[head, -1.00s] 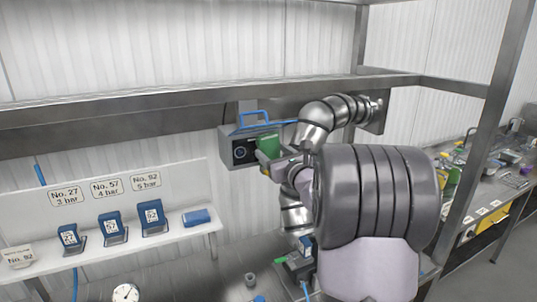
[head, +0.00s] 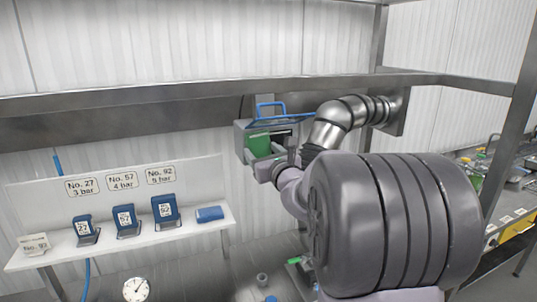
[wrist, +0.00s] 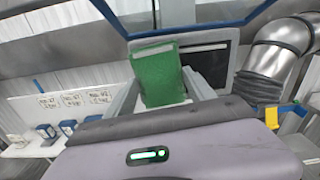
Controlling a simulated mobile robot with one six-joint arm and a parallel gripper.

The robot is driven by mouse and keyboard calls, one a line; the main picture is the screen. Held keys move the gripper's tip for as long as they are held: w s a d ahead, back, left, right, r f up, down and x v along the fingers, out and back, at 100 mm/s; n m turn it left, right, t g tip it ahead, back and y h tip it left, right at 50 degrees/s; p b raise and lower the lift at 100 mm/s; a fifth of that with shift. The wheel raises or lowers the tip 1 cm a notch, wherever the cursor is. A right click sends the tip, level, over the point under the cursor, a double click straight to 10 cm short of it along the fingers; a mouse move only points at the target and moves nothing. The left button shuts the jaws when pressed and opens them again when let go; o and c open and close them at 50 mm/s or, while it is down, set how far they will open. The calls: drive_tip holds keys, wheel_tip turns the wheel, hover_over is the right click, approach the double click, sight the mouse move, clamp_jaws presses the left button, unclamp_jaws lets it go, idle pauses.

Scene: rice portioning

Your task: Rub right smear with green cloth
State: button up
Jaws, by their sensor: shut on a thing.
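The green cloth (head: 259,143) is held up in front of the dark front panel of a grey box with a blue handle. In the wrist view, the green cloth (wrist: 160,76) hangs as a flat piece between the pale jaws of my gripper (wrist: 170,90). My gripper (head: 264,160) is shut on the cloth. The cloth covers part of the dark panel (wrist: 206,55), and I cannot tell whether it touches it. A pale stripe (wrist: 205,48) shows on the panel right of the cloth. I cannot make out any smear for certain.
A silver bent duct (head: 340,120) is close right of the box. A white shelf (head: 130,245) at left holds blue numbered stands (head: 126,220) and a folded blue cloth (head: 209,214). A steel beam (head: 200,96) crosses above the box. A round gauge (head: 136,289) lies lower left.

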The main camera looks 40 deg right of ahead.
drive_tip(key=shift+s, duration=0.4)
drive_tip(key=shift+b+v, duration=0.75)
drive_tip(key=shift+v, duration=1.9)
drive_tip(key=v, duration=0.3)
drive_tip(key=shift+w, duration=0.1)
drive_tip(key=shift+a, duration=0.1)
